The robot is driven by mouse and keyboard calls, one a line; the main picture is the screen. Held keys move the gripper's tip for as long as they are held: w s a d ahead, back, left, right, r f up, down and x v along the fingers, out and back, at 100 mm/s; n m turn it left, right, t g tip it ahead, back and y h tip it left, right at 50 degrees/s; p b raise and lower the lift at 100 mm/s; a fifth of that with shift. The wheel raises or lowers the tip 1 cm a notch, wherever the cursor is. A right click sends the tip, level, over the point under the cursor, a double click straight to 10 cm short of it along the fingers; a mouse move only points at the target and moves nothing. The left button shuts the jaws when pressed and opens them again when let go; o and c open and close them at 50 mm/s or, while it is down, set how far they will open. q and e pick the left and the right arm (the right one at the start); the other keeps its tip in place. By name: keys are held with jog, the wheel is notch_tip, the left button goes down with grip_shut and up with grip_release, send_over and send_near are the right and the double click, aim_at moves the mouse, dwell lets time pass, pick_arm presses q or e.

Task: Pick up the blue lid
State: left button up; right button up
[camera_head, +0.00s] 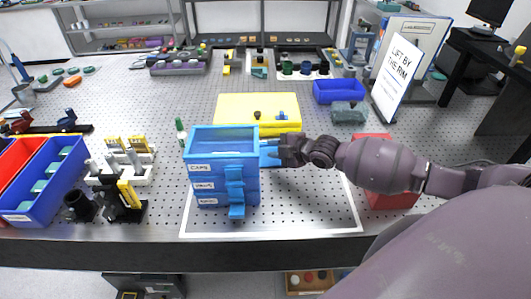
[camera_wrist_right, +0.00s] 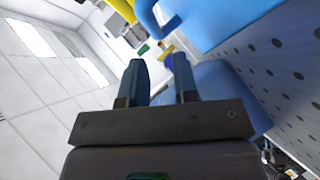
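A blue stacked box (camera_head: 222,172) with white labels stands on the perforated metal bench, left of the bench's white-outlined area's middle. Its rimmed blue top (camera_head: 225,143) looks recessed; I cannot tell whether this is the blue lid. Blue handle tabs (camera_head: 236,190) run down its front. My right gripper (camera_head: 281,151) is at the box's right side, by a blue side handle (camera_head: 268,158). In the right wrist view its fingers (camera_wrist_right: 161,80) are apart with no object clearly gripped. A blue curved part (camera_wrist_right: 153,20) and blue surface are just beyond them. My left gripper is not in view.
A yellow case (camera_head: 257,103) lies behind the box. A red block (camera_head: 392,200) sits beneath my right forearm. A sign (camera_head: 398,82) reads "LIFT BY THE RIM". Black stands (camera_head: 112,200) and a blue bin (camera_head: 45,190) are at left.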

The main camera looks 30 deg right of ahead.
aim_at(261, 156)
jog(key=shift+x, duration=3)
jog(key=shift+w+d+r, duration=0.1)
jog(key=shift+d, duration=0.05)
jog(key=shift+c, duration=0.2)
grip_shut()
